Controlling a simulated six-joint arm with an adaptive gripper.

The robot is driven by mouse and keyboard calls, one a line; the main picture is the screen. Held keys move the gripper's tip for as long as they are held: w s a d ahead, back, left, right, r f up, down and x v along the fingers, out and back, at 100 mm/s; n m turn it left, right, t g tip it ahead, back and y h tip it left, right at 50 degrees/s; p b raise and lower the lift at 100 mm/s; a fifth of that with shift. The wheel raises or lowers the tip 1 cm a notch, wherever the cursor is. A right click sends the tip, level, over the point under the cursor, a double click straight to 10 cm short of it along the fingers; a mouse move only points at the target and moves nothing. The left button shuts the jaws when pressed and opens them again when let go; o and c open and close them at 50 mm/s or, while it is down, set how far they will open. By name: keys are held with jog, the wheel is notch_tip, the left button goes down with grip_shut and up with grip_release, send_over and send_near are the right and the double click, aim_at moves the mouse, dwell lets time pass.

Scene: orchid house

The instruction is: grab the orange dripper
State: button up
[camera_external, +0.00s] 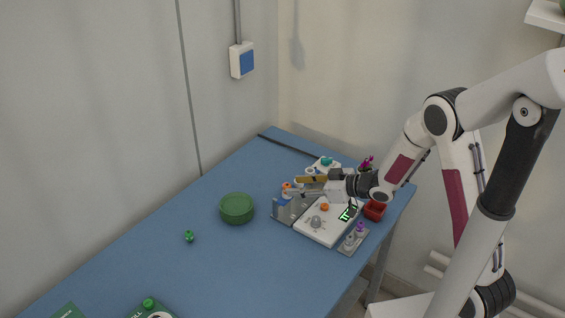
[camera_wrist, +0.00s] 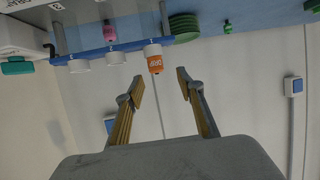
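The orange dripper (camera_wrist: 155,62), with dark lettering and a white end, sits at the end of a blue-edged rack (camera_wrist: 104,51) in the wrist view. Several white-ended bottles share the rack, one with a pink body (camera_wrist: 109,33). My gripper (camera_wrist: 160,80) is open and empty. My fingers partly hide the rack there.
A white panel (camera_external: 318,229) with a green display and a grey tray (camera_external: 353,243) with purple-topped items lie below my gripper. A red container (camera_external: 374,210) is close to my wrist. A green round dish (camera_external: 237,208) stands left; the blue table around it is mostly clear.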

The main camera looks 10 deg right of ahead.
aim_at(287, 185)
jog(key=shift+w+a+f, duration=0.65)
jog(key=shift+x, duration=1.5)
jog(key=shift+w+f, duration=0.1)
jog(key=c, duration=0.9)
